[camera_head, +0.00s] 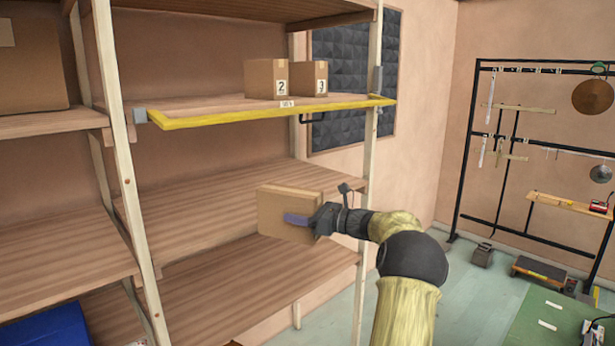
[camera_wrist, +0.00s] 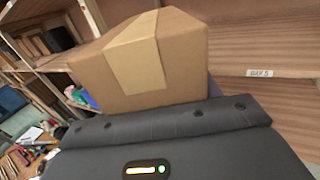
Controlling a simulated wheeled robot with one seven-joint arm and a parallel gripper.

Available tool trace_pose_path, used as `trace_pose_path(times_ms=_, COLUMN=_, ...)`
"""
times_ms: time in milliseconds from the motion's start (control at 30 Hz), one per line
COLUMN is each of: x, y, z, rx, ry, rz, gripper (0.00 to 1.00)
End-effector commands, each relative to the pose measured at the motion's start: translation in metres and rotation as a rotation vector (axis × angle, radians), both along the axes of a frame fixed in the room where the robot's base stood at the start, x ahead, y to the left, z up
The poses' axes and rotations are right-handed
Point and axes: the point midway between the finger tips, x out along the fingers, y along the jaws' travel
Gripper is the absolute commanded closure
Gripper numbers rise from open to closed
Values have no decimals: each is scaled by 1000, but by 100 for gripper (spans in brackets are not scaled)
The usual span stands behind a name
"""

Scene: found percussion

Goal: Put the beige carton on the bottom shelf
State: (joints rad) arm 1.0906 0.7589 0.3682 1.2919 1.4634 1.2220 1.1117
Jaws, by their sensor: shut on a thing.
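The beige carton (camera_head: 288,210) is held in the air in front of the wooden shelves, roughly between the heights of the two lower boards. My gripper (camera_head: 300,219) is shut on it from the right side, with a purple-blue finger along the carton's face. In the wrist view the carton (camera_wrist: 143,60) shows tape over its top, beyond the dark gripper body. The bottom shelf (camera_head: 215,290) is bare where it shows; the carton and gripper stand in front of its right end. Whether anything touches the carton besides my gripper I cannot tell.
The middle shelf (camera_head: 180,205) is empty. Cartons 2 (camera_head: 266,79) and 3 (camera_head: 307,79) stand on the yellow-edged upper shelf (camera_head: 200,112). A wooden post (camera_head: 369,150) rises just right of the carton. A blue bin (camera_head: 48,332) sits lower left. A black rack (camera_head: 500,150) stands at right.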

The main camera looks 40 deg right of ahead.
Motion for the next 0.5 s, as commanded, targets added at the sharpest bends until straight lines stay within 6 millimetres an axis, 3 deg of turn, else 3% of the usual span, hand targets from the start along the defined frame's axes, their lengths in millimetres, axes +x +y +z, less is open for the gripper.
trace_pose_path(times_ms=33, x=3, y=4, z=-27, rx=7, ry=4, rz=4, gripper=74)
trace_pose_path(times_ms=100, x=6, y=10, z=-58, rx=8, ry=4, rz=1, gripper=74)
trace_pose_path(times_ms=500, x=7, y=61, z=-229, rx=10, ry=7, rz=-72, gripper=74)
